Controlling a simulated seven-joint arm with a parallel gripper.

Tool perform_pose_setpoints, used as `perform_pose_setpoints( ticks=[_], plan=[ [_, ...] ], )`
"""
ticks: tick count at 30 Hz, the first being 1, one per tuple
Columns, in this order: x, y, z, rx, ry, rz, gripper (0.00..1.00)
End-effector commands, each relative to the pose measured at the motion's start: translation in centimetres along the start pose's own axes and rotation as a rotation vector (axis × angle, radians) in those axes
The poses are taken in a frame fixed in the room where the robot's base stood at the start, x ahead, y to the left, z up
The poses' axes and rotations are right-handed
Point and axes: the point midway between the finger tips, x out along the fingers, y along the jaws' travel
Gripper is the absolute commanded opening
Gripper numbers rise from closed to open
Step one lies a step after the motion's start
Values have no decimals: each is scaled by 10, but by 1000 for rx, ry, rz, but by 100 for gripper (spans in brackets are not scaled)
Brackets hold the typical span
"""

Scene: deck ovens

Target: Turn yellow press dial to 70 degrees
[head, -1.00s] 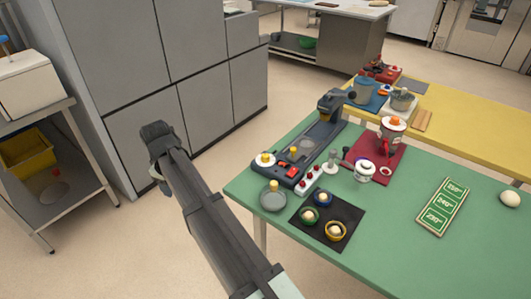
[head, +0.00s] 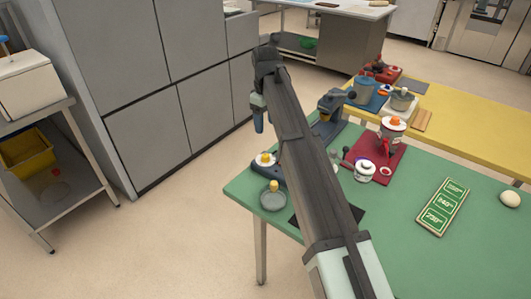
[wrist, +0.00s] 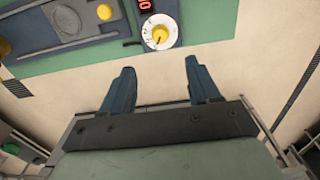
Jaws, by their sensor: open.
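The yellow press dial (head: 265,158) is a yellow knob on a white disc at the near left end of the dark blue press. In the wrist view the dial (wrist: 159,33) is at the top centre, with a small dark mark on the knob; I cannot read its angle. My gripper (head: 259,124) is above and just left of the dial in the head view, fingers pointing down. In the wrist view my gripper (wrist: 159,68) is open and empty, both fingers apart from the dial. A red lit display (wrist: 145,4) is beside the dial. My arm hides much of the press.
The green table (head: 405,263) holds a grey dish (head: 272,200), a red mat (head: 385,166) with a jar and a green temperature board (head: 442,207). The table's left edge is below the dial. Grey cabinets (head: 165,70) stand behind at left; floor lies between.

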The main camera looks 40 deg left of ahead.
Motion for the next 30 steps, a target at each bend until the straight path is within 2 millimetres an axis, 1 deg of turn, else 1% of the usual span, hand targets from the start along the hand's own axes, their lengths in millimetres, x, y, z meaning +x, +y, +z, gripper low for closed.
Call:
perform_pose_setpoints(
  ticks=[5, 15, 21, 27, 30],
  plan=[
    [22, -1, 1, 0, -1, 0, 61],
    [82, -1, 1, 0, -1, 0, 61],
    [111, -1, 0, 1, 0, 0, 61],
    [129, -1, 0, 1, 1, 1, 61],
    [133, -1, 0, 1, 1, 1, 61]
  ],
)
